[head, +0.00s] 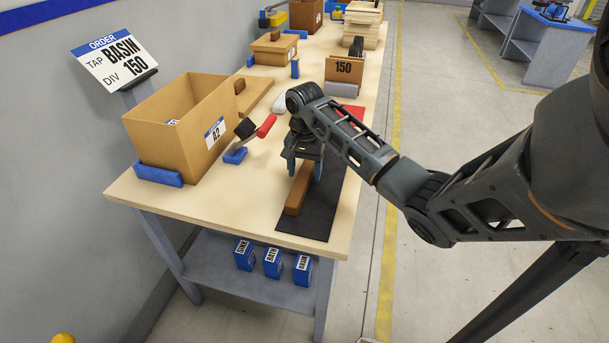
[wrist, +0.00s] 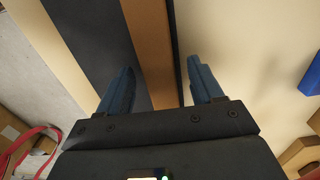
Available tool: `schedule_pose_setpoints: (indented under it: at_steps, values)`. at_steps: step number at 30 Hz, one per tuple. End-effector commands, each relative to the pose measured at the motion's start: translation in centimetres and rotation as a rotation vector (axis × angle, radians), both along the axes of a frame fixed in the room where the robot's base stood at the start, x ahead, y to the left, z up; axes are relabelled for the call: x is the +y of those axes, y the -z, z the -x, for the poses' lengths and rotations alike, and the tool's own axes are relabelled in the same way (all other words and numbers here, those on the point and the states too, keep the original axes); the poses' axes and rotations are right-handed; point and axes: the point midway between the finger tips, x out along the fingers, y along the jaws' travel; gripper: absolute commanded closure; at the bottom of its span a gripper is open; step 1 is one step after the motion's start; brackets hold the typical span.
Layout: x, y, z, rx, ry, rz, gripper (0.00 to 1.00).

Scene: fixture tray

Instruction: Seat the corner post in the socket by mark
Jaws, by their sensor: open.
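A brown wooden bar, which looks like the corner post (head: 297,194), lies flat on a dark mat (head: 312,222) near the table's front right. My gripper (head: 305,172) points down at the bar's far part, with its blue fingers open. In the wrist view the bar (wrist: 150,45) runs between the two fingers of my gripper (wrist: 160,88), with a gap on each side. I cannot tell how far the fingertips are above the mat. I cannot make out the socket or its mark; my arm and gripper hide part of the mat.
A cardboard box (head: 190,130) labelled A2 stands at the left. A red-handled tool (head: 265,127) rests by a blue block (head: 235,156). A brown board marked 150 (head: 344,70) stands behind my arm. An order sign (head: 115,60) reads TAP BASIN, DIV 150. The table's front middle is clear.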

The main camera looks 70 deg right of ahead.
Motion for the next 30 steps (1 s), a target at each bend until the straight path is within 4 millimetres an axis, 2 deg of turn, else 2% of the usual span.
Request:
schedule_pose_setpoints:
  at_steps: [3,11,27,30]
  values:
    - [-0.02,0.90,0.05,0.001,0.001,0.000,0.34]
    - [-0.02,1.04,-0.01,-0.001,0.000,0.001,0.36]
    - [-0.02,1.01,-0.01,-0.001,0.000,0.001,0.88]
    - [-0.03,0.99,-0.01,-0.001,0.000,0.001,0.91]
